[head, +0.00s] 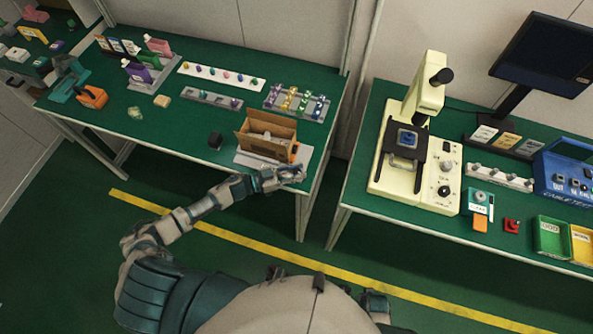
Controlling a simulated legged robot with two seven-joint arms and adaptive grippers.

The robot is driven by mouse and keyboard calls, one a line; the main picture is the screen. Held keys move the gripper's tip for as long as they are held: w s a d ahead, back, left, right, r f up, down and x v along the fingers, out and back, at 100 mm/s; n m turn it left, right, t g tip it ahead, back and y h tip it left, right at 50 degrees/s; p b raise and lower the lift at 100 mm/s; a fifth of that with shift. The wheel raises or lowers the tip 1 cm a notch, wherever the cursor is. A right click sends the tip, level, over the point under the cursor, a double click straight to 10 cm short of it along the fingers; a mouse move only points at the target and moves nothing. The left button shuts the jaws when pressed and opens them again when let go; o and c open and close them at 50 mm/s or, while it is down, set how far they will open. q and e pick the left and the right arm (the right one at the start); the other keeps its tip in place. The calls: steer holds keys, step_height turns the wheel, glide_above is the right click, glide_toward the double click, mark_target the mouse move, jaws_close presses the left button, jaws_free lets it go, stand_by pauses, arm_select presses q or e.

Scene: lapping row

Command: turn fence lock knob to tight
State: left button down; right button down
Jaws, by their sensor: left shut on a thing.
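A brown box-like fixture (267,136) with an open top stands on a light grey base plate (243,159) at the front right of the left green bench. An orange part (293,153) shows at its right end. My left gripper (297,174) reaches the front right edge of this plate and is shut on a small part there. The part fits the fence lock knob, but my fingers cover it, so its marks and turn position cannot be read. My right gripper is out of view.
A small black block (215,140) lies left of the fixture. Behind it are a rack of coloured pieces (297,103) and a grey tray (212,98). A cream microscope (417,150) stands on the right bench, across a gap.

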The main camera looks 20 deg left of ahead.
arm_select(q)
steer(key=shift+w+g, duration=0.1)
steer(key=shift+g, duration=0.2)
steer(key=c, duration=0.8)
jaws_free()
steer(key=shift+f, duration=0.1)
steer(key=shift+c, duration=0.2)
steer(key=v, duration=1.2)
steer(key=shift+f, duration=0.3)
